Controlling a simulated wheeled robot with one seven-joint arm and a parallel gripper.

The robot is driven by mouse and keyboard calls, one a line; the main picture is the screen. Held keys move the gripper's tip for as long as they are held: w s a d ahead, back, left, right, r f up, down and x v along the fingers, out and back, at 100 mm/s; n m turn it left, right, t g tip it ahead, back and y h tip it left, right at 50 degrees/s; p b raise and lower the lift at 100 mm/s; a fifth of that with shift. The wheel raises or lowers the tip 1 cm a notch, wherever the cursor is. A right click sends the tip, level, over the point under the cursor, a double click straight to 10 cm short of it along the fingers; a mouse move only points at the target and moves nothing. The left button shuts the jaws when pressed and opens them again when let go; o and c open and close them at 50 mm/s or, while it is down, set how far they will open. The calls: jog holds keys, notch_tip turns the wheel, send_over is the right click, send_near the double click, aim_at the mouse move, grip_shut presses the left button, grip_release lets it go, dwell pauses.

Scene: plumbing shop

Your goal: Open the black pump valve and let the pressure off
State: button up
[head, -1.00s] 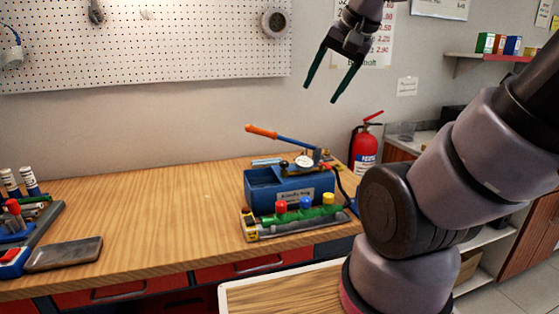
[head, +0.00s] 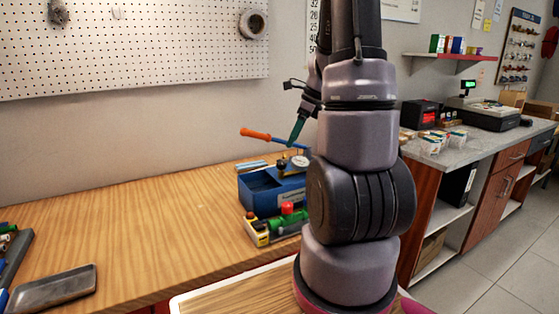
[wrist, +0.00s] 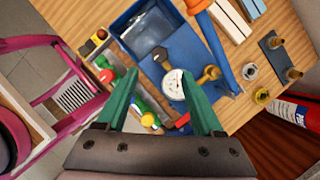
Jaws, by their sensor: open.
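The blue test pump (head: 258,192) stands on the wooden bench, with an orange-handled lever (head: 256,134) and a round white gauge (head: 299,161). In the wrist view, a small black knob (wrist: 160,54) on a brass stem sits beside the gauge (wrist: 173,84); it looks like the pump valve. A brass knob (wrist: 212,72) is on the gauge's other side. My gripper (wrist: 159,73) is open and empty above the pump, its green fingers either side of the gauge in that view. In the head view my arm hides most of the gripper and the pump's right side.
A fitting rig with a red knob (head: 287,208) lies in front of the pump. The lever's blue shaft (wrist: 213,45) passes near my right finger. A red extinguisher (wrist: 294,112) stands beyond the bench edge.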

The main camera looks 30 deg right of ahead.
aim_at(282, 163)
jog(key=x, duration=0.9)
grip_shut()
